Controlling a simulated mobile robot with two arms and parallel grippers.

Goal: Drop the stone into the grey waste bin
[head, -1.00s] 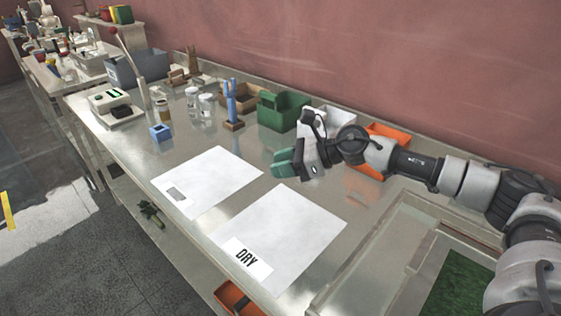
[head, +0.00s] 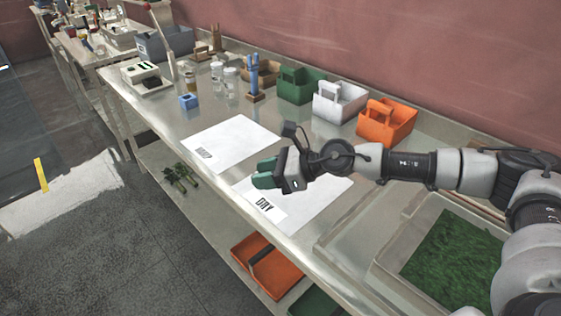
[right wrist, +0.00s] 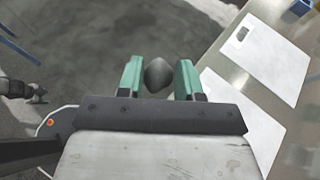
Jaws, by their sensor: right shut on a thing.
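My right gripper (head: 264,175) has green fingers and is above the front part of the white DRY sheet, near the table's front edge. In the right wrist view, the fingers of my right gripper (right wrist: 158,72) are shut on a dark grey, rounded stone (right wrist: 157,75). The stone cannot be made out in the head view. A dark grey open bin (head: 178,45) with a small label stands at the far left end of the table, well away from the gripper. Its inside is hard to see. My left gripper is not in view.
Green (head: 298,90), white (head: 342,104) and orange (head: 388,126) caddies line the wall side. Bottles, a scale (head: 147,76), a blue cube (head: 188,102) and a blue rack (head: 254,80) stand farther along. A tray of green material (head: 455,255) is at right. The floor at left looks open.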

